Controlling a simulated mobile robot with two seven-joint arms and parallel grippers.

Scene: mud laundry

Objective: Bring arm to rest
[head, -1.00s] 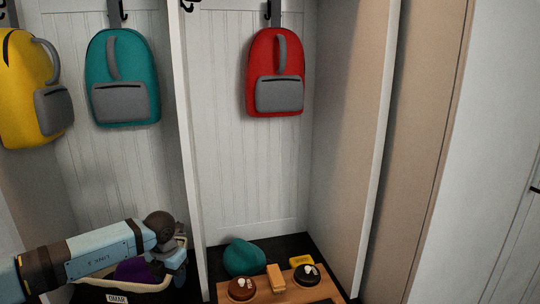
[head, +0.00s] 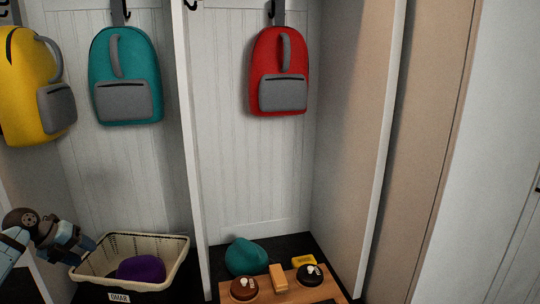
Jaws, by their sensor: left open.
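My left arm comes in at the lower left, and its gripper (head: 88,243) is open, beside the upper left rim of a cream basket. I cannot tell whether it touches the rim. No object shows between its fingers. The cream basket (head: 175,270) has a label on its front and holds a purple bundle (head: 140,268). My right gripper is not in view.
Yellow (head: 25,75), teal (head: 120,65) and red (head: 278,65) backpacks hang on hooks. A white divider (head: 192,150) stands right of the basket. A teal bundle (head: 245,256) sits behind a wooden board (head: 270,294) with dark round tins (head: 243,288) and a brush (head: 278,277).

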